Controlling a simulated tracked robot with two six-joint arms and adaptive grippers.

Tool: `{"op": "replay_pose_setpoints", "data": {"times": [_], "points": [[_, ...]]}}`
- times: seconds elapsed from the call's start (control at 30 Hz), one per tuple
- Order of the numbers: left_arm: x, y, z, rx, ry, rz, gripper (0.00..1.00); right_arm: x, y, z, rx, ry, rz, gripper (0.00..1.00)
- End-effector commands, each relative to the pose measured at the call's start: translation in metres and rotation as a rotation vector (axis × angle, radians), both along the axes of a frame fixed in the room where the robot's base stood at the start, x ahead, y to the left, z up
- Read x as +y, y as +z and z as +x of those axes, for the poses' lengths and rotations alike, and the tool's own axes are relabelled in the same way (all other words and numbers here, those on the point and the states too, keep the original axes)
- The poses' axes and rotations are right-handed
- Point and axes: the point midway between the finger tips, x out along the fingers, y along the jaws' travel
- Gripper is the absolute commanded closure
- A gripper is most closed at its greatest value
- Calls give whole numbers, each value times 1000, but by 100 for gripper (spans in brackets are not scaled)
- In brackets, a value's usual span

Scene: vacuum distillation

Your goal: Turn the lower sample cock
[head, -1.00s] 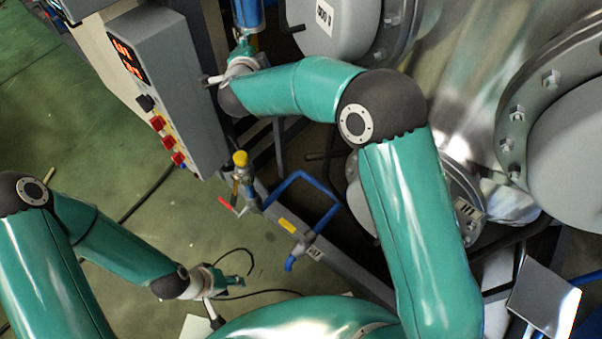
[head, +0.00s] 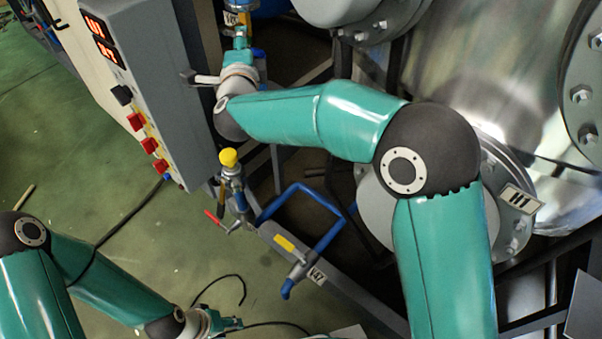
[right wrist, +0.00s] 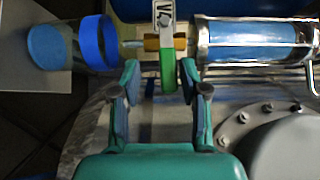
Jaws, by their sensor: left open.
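The sample cock has a green handle (right wrist: 168,70) and an orange-brown body (right wrist: 165,43), with a tag partly reading "V" above the handle in the right wrist view. It sits between a blue-filled sight glass (right wrist: 255,42) on the right and a blue-collared bottle (right wrist: 75,45) on the left. My right gripper (right wrist: 158,76) is open, with its fingers on either side of the handle; the right finger is closer to it. I cannot tell if it touches. In the head view my right gripper (head: 240,38) is at the top, below a tag. My left gripper (head: 232,324) is open and empty low down, over the floor.
A grey control box (head: 150,75) with red displays and buttons stands left of my right gripper. A yellow-capped valve (head: 229,160), a blue pipe handle (head: 310,205) and a frame beam tagged V47 lie below. Large flanged steel vessels fill the right. Green floor is open at left.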

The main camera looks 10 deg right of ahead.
Motion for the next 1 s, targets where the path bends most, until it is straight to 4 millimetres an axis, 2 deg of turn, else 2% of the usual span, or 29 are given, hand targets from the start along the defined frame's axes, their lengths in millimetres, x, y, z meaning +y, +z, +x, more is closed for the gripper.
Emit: {"op": "replay_pose_setpoints", "data": {"times": [0.1, 0.73, 0.8, 1.0], "points": [[0, 2, 0, 0, 0, 0, 56, 5, 5, -25, -2, 2, 1, 56], [0, 4, 0, 0, 0, 0, 56, 24, 5, -150, -3, 2, -1, 56], [0, 29, 0, -1, 0, 0, 56, 19, 7, -139, 40, 18, -58, 56], [0, 63, 0, 0, 0, 0, 56, 12, -8, -127, 140, 81, -194, 56]]}}
